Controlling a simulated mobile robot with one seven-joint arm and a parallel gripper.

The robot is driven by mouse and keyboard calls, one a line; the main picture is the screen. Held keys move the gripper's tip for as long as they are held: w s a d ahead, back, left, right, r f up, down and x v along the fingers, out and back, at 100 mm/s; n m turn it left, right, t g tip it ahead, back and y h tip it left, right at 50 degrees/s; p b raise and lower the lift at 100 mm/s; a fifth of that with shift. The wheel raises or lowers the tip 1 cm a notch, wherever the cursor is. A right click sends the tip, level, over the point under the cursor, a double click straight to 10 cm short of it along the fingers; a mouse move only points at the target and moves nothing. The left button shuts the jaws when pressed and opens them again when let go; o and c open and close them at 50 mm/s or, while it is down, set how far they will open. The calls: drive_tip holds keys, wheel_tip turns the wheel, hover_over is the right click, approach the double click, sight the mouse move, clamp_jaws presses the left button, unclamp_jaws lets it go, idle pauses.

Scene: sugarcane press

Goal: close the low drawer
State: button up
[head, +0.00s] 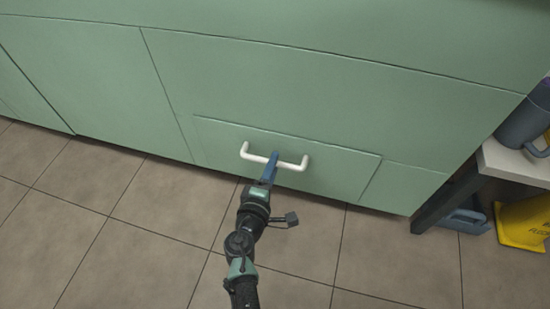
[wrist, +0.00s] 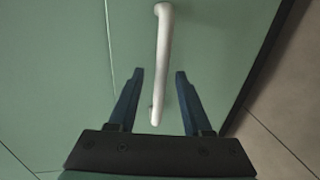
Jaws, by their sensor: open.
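The low drawer (head: 340,168) is a green front panel low in the green cabinet. In the head view it looks about flush with the cabinet face. Its white bar handle (head: 291,165) runs across the panel. My gripper (head: 271,160) is at the middle of the handle. In the wrist view the handle (wrist: 162,60) passes between the two blue fingers of my gripper (wrist: 158,75). The fingers are apart, with a gap on each side of the handle. Any small gap behind the drawer front is hard to tell.
Tiled floor (head: 120,220) lies clear in front of the cabinet. At the right stands a white-topped table (head: 515,165) with a grey mug (head: 522,122) on it. A yellow floor sign (head: 525,222) and a blue-grey item (head: 465,221) are low beside it.

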drive_tip(key=p+v, duration=0.3)
drive_tip(key=v, duration=0.7)
drive_tip(key=shift+s, duration=0.2)
drive_tip(key=shift+f, duration=0.1)
drive_tip(key=w+d+r+m+t+p, duration=0.1)
drive_tip(key=w+r+m+p, duration=0.25)
drive_tip(key=r, duration=1.15)
drive_tip(key=w+d+r+m+t+p, duration=0.1)
drive_tip(key=w+r+m+t+p, duration=0.2)
drive_tip(key=r, duration=1.1)
drive_tip(key=w+d+r+m+p, duration=0.1)
drive_tip(key=w+r+m+p, duration=0.3)
drive_tip(key=r, duration=1.1)
drive_tip(key=s+r+m+t+y+p, duration=0.1)
drive_tip(key=s+r+t+y+p, duration=0.15)
drive_tip(key=s+r, duration=0.7)
drive_tip(key=s+r+m+t+y+p, duration=0.1)
drive_tip(key=s+r+m+t+p, duration=0.15)
drive_tip(key=r, duration=1.45)
drive_tip(key=s+r+t+y+p, duration=0.1)
drive_tip(key=s+r+t+p, duration=0.4)
drive_tip(key=r, duration=0.9)
wheel_tip(320, 180, up, 35)
drive_tip(key=a+g+p, duration=0.1)
drive_tip(key=p, duration=3.2)
